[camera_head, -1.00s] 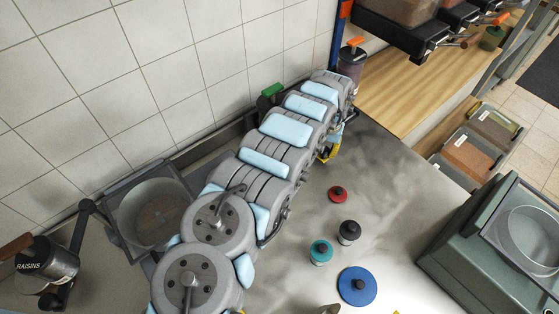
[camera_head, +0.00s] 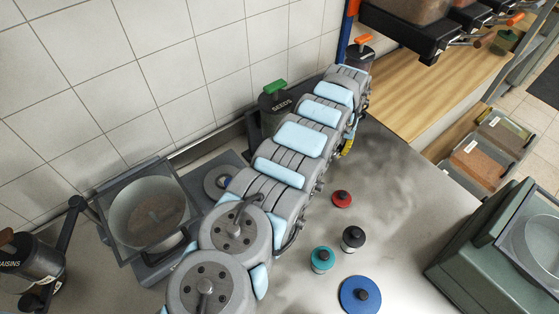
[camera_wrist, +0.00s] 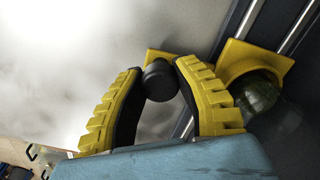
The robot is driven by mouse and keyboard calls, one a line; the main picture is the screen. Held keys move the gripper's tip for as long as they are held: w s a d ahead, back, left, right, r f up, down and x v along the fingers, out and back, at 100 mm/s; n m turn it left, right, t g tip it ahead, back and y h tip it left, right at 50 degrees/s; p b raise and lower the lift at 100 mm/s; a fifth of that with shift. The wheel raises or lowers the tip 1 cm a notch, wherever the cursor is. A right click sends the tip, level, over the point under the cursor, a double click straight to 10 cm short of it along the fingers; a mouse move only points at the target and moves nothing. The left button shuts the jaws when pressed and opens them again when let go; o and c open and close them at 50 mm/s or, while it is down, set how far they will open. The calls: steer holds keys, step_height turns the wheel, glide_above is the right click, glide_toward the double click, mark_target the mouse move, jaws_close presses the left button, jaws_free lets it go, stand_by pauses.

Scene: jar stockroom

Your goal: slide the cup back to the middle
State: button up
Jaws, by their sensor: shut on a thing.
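My gripper (camera_wrist: 160,85) has two yellow ribbed fingers, shut around a black round knob (camera_wrist: 160,80) in the wrist view. Yellow bracket-like parts (camera_wrist: 243,58) show just beyond the fingers, by two metal rails. A dark green, glassy rounded thing (camera_wrist: 254,97) sits under the right bracket; I cannot tell whether it is the cup. In the head view only a bit of yellow on my gripper (camera_head: 347,146) shows beside my arm, which hides the knob and rails. I cannot clearly make out the cup there.
Red (camera_head: 341,198), black (camera_head: 353,238), teal (camera_head: 321,259) and blue (camera_head: 361,295) knobbed pieces stand on the metal counter. A green machine (camera_head: 500,240) is at the right. A seeds jar (camera_head: 277,103) stands by the wall, and a square-rimmed bowl (camera_head: 122,250) at the left.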

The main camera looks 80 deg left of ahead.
steer(key=o, duration=1.2)
steer(key=shift+c, duration=0.2)
steer(key=shift+r+p, duration=2.9)
steer(key=shift+r, duration=0.15)
steer(key=shift+f, duration=0.1)
step_height(320, 180, down, 6)
steer(key=b, duration=0.6)
